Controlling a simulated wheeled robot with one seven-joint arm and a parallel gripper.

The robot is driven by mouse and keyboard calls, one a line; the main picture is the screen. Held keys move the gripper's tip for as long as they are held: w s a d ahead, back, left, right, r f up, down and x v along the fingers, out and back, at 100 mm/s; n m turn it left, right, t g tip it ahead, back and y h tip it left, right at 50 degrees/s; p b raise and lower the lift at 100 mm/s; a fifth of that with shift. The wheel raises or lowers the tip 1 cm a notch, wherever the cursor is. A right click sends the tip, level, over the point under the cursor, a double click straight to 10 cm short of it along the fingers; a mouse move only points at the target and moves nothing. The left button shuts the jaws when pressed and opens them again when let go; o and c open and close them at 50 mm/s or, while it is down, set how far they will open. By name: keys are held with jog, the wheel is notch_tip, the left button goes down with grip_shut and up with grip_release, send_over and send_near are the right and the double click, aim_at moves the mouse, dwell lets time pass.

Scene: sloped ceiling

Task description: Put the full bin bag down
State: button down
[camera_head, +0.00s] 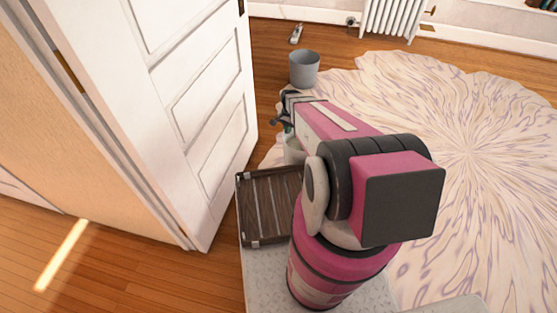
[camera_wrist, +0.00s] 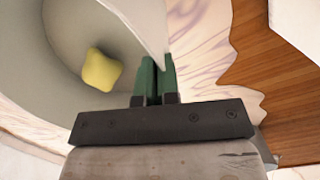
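My gripper (camera_wrist: 157,76) has its two green fingers close together on the thin rim of a pale, open-topped holder (camera_wrist: 45,85), which I take to be the bin bag. A yellow crumpled lump (camera_wrist: 102,69) lies inside it. In the head view my gripper (camera_head: 286,127) is small and partly hidden by my arm. The pale bag (camera_head: 293,150) hangs or stands just below it, mostly covered by the arm. I cannot tell whether its bottom touches the floor.
A white door (camera_head: 200,90) stands close on the left. A pale patterned rug (camera_head: 470,130) covers the right side.

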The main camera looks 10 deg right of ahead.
jog(key=w+a+f, duration=0.7)
jog(key=a+f, duration=0.1)
jog(key=f, duration=0.2)
jog(key=shift+w+a+f, duration=0.15)
jog(key=shift+a+f, duration=0.15)
jog(key=shift+f, duration=0.1)
jog(key=c, duration=1.4)
grip_release()
jog(key=shift+o, duration=0.2)
notch_tip(320, 180, up, 12)
jog(key=w, duration=0.2)
jog(key=s+d+r+n, duration=0.3)
jog(key=s+r+n, duration=0.1)
jog(key=s+r, duration=0.6)
jog(key=s+d+r+n+t, duration=0.1)
jog(key=s+d+r+n, duration=0.2)
jog(key=s+r, duration=0.7)
jog(key=s+n, duration=0.2)
jog(key=s, duration=0.1)
jog(key=shift+d+r+t+h, duration=0.3)
jog(key=shift+d+r, duration=0.05)
jog(key=shift+r, duration=0.05)
